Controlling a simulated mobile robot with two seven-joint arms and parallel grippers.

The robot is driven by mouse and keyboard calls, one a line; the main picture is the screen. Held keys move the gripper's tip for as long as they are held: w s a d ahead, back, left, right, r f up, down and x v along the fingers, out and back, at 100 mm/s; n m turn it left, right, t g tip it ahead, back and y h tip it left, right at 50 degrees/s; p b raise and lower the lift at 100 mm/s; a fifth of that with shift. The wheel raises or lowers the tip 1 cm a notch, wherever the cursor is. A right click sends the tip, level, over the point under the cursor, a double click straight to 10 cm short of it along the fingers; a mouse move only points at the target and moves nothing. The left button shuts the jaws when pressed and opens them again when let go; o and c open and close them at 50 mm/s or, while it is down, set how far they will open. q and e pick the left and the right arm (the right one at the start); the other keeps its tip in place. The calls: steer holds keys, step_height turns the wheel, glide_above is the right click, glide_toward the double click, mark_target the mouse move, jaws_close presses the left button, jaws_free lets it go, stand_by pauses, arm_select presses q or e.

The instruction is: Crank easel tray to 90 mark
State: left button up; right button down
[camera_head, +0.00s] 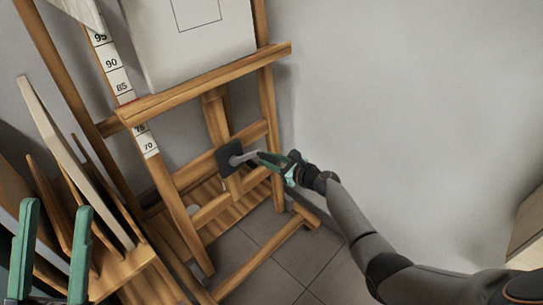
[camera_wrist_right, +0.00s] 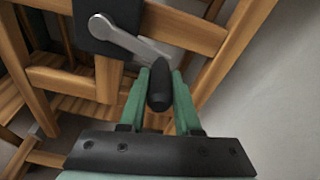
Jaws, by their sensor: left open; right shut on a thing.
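The wooden easel holds a tray (camera_head: 205,82), a ledge carrying a white canvas (camera_head: 190,40). A white scale strip (camera_head: 111,64) on the left upright shows 95, 90 and 85 above the tray and 70 below. The tray's left end crosses the strip just below 85 and hides part of it. A metal crank (camera_head: 243,158) comes out of a black box (camera_head: 229,160) low on the easel. My right gripper (camera_head: 263,157) is shut on the crank's black knob (camera_wrist_right: 160,88), between its green fingers. My left gripper (camera_head: 55,205) is open and empty at lower left.
A wooden rack (camera_head: 122,272) with several upright boards (camera_head: 75,160) stands at the left, close to my left gripper. The easel's foot (camera_head: 265,255) extends over the tiled floor. A pale wall lies behind my right arm. A wooden edge (camera_head: 528,225) shows at far right.

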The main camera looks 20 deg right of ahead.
steer(key=shift+s+f+m, duration=0.15)
steer(key=shift+f+m, duration=0.15)
steer(key=shift+f, duration=0.15)
steer(key=shift+a+f, duration=0.1)
steer(key=c, duration=0.9)
jaws_free()
steer(key=shift+c, duration=0.2)
steer(key=o, duration=0.3)
steer(key=shift+o, duration=0.2)
steer(key=shift+r, duration=0.2)
steer(key=shift+s+d+r+p, duration=0.2)
steer(key=shift+s+p, duration=0.15)
steer(key=shift+p, duration=0.1)
arm_select(q)
step_height(320, 180, up, 5)
steer(key=m+p, duration=0.1)
steer(key=p, duration=0.4)
steer(key=w+a+f+n+y, duration=0.1)
steer(key=w+f+n+y, duration=0.3)
steer(key=f+y, duration=0.1)
arm_select(e)
steer(key=v, duration=1.1)
steer(key=shift+s+d, duration=0.2)
steer(key=shift+s, duration=0.05)
